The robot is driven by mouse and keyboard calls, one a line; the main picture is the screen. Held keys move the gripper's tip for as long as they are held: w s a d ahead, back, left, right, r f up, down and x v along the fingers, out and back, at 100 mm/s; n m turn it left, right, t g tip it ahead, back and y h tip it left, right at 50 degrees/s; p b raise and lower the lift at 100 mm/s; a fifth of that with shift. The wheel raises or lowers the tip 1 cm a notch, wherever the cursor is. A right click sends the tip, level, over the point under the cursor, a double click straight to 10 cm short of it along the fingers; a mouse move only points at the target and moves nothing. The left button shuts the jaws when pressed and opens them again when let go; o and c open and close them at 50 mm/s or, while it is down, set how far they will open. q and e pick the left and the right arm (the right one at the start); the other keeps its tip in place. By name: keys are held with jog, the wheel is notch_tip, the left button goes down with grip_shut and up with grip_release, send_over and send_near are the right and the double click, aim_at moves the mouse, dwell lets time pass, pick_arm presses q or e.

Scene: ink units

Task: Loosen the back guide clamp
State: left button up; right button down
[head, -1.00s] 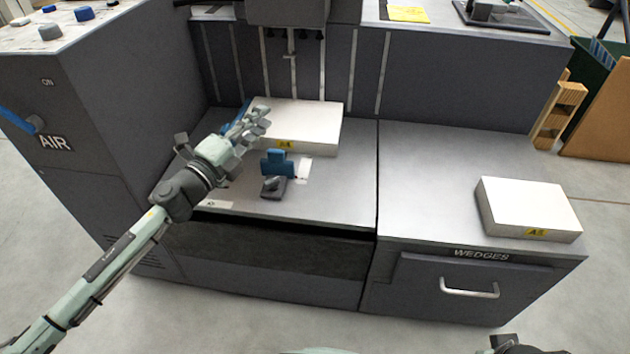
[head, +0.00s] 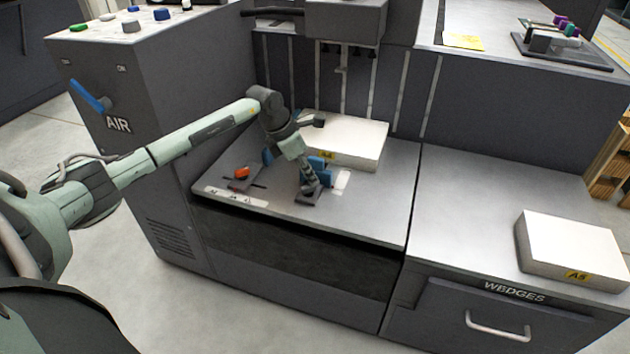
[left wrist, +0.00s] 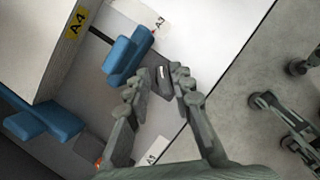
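A blue guide (head: 320,165) stands in front of the white paper stack (head: 352,139) on the grey table. A dark clamp block (head: 308,196) sits just in front of this guide. My left gripper (head: 307,183) is down at this block. In the left wrist view the open fingers (left wrist: 160,84) stand on either side of the dark clamp (left wrist: 164,77), with the blue guide (left wrist: 128,55) beyond; whether they touch it I cannot tell. A second guide (head: 267,157), with an orange-levered clamp (head: 241,172), is to the left. No label marks the back guide. Jointed parts, possibly my right gripper, show at the wrist view's right.
A grey cabinet marked AIR with a blue lever (head: 90,96) stands at the left. A second paper stack (head: 570,248) lies on the right tabletop above the WEDGES drawer (head: 490,315). The tabletop between the stacks is clear.

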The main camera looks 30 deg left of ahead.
pick_arm(q)
jog(key=shift+x, duration=1.15)
jog(key=shift+w+d+f, duration=0.1)
jog(key=shift+d+f, duration=0.05)
jog(key=shift+f, duration=0.15)
pick_arm(e)
jog(key=shift+w+a+t, duration=0.25)
jog(key=shift+w+t, duration=0.05)
jog(key=shift+w, duration=0.05)
pick_arm(q)
grip_shut()
